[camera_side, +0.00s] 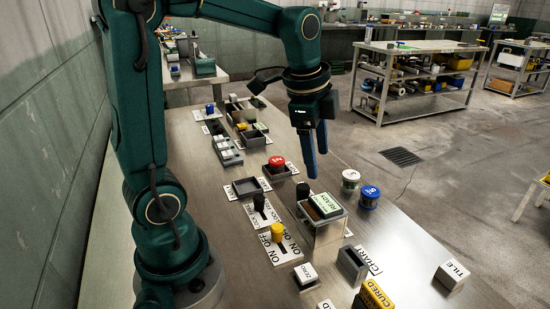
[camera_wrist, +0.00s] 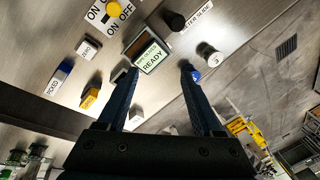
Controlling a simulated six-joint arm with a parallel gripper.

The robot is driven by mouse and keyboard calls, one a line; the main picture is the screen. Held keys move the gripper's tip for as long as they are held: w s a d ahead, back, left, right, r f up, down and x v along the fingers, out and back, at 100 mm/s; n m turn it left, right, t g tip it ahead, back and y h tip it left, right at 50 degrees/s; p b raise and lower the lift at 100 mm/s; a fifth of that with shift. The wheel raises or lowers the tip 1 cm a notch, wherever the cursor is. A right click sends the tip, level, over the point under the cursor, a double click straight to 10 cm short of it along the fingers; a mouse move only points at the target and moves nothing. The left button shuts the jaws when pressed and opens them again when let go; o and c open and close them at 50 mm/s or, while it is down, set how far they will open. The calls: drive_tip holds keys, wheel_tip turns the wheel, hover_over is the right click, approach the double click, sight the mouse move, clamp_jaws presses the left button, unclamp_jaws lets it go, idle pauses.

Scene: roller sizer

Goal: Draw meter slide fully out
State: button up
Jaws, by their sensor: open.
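The meter slide's black knob (camera_wrist: 174,20) shows near the top of the wrist view, beside a white label (camera_wrist: 197,18) reading "METER SLIDE". A dark knob (camera_side: 303,190) just behind the display box in the side view looks like the same one. How far the slide is drawn out I cannot tell. My gripper (camera_side: 316,166) is open and empty, pointing down above and behind the display box. In the wrist view its fingers (camera_wrist: 158,69) are spread and apart from the knob.
A metal box with a green "READY" display (camera_side: 328,204) stands close below my gripper; its screen (camera_wrist: 152,58) also shows in the wrist view. A white-lidded jar (camera_side: 350,178) and a blue-lidded jar (camera_side: 369,194) stand right. A yellow knob (camera_side: 277,231) sits on an ON/OFF plate.

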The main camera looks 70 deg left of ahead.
sight(303, 186)
drive_tip(key=a+f+g, duration=0.1)
drive_tip(key=a+f, duration=0.1)
drive_tip(key=w+a+f+g, duration=0.1)
drive_tip(key=a+f, duration=0.1)
drive_tip(key=f, duration=0.1)
drive_tip(key=a+f, duration=0.2)
drive_tip(key=f, duration=0.1)
drive_tip(key=shift+w+a+f+n+g+h, duration=0.25)
drive_tip(key=shift+w+a+n+g+h, duration=0.05)
drive_tip(key=shift+w+g+h, duration=0.1)
drive_tip(key=shift+f, duration=2.45)
clamp_jaws()
drive_tip(key=shift+s+r, duration=0.1)
